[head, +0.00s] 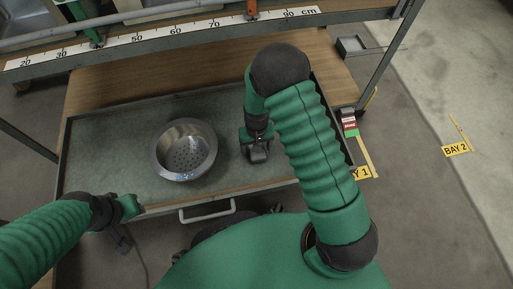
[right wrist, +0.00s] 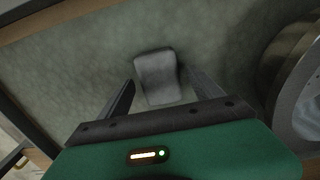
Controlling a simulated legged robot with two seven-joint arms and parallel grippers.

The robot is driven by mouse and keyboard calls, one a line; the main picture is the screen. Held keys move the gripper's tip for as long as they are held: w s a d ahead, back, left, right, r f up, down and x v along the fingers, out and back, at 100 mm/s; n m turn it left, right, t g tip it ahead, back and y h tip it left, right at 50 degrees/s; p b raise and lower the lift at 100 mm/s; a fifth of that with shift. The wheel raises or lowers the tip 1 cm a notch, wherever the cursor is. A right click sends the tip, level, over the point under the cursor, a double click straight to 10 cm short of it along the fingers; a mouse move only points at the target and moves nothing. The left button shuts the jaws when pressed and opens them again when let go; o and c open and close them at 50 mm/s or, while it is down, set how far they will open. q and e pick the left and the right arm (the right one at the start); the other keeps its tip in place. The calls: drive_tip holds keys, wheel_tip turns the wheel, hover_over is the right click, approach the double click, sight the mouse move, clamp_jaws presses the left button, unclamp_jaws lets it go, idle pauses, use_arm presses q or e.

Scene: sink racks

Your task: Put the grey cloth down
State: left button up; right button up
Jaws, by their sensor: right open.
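The small grey cloth (right wrist: 157,76) lies on the green-grey tray surface (right wrist: 90,60) in the right wrist view. My right gripper (right wrist: 160,84) is open, with one finger on each side of the cloth and a visible gap to it. In the head view the right gripper (head: 257,152) points down over the tray, right of the colander, and largely covers the cloth. My left gripper (head: 121,238) is low at the left, outside the tray's front edge; its fingers are too small and dark to read.
A metal colander (head: 185,150) stands on the tray left of my right gripper; its rim shows in the right wrist view (right wrist: 300,110). A scale rail (head: 165,36) crosses above the back. The tray's left part is clear.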

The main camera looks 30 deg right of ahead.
drive_tip(key=s+a+r+n+t+p, duration=0.1)
drive_tip(key=s+r, duration=0.4)
drive_tip(key=r, duration=0.8)
drive_tip(key=s+a+r+n+t+p, duration=0.1)
drive_tip(key=s+r+p, duration=0.3)
drive_tip(key=r, duration=0.9)
drive_tip(key=shift+s+a+n+t+p, duration=0.3)
drive_tip(key=shift+s+n, duration=0.1)
drive_tip(key=shift+s, duration=0.5)
